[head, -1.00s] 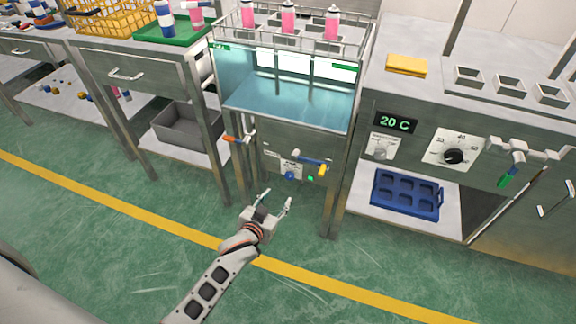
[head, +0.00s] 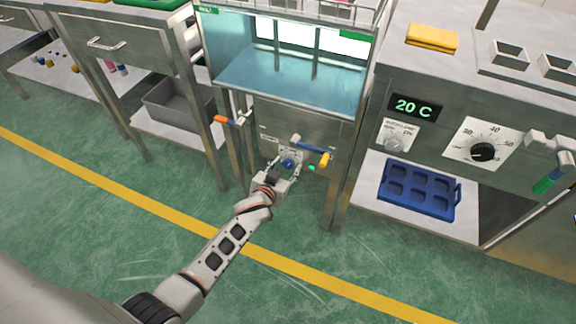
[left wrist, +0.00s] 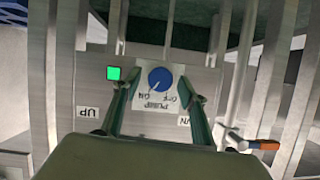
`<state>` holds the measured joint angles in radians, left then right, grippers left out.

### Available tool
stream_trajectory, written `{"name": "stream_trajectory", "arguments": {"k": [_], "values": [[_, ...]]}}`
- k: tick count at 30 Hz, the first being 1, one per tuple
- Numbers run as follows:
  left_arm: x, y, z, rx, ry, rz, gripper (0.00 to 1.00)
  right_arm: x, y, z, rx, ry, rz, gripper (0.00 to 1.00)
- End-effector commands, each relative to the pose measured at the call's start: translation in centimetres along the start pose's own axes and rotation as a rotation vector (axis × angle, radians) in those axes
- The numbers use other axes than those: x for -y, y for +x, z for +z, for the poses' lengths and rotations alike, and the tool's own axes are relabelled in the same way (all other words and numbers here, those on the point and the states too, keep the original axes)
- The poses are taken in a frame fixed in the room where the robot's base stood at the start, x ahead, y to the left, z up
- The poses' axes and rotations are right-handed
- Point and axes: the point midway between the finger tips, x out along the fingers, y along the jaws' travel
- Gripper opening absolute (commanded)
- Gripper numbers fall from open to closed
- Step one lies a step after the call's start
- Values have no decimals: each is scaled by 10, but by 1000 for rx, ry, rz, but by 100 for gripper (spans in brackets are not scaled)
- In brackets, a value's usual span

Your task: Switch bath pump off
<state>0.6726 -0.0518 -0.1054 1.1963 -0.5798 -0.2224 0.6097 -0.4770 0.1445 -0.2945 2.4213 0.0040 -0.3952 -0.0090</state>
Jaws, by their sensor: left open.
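The blue pump knob (head: 288,163) is on the lower front panel of the bath cabinet. In the left wrist view the knob (left wrist: 161,76) sits on a white label reading PUMP, OFF and ON, upside down. Its pale pointer line leans to the lower left, toward the ON side. A green lamp (left wrist: 113,73) beside it is lit; it also shows in the head view (head: 312,168). My left gripper (head: 286,169) is open in front of the knob, one finger on each side. Contact with the knob cannot be told. My right gripper is not in view.
An orange-tipped handle (head: 226,119) is at the cabinet's left. Steel legs flank the panel. A grey bin (head: 180,108) and a blue tray (head: 418,190) lie on low shelves. The floor in front is clear.

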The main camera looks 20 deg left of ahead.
Motion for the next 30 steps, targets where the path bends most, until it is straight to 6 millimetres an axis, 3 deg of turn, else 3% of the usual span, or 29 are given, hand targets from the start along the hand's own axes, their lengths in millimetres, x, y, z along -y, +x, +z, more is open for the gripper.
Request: {"name": "stream_trajectory", "arguments": {"k": [11, 16, 30], "values": [[0, 5, -2, -2, 1, 0, 42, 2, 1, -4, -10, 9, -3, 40], [0, 5, -2, -2, 1, 0, 4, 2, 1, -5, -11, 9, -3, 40], [2, 5, -6, -5, -65, 27, 4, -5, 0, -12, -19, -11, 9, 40]]}}
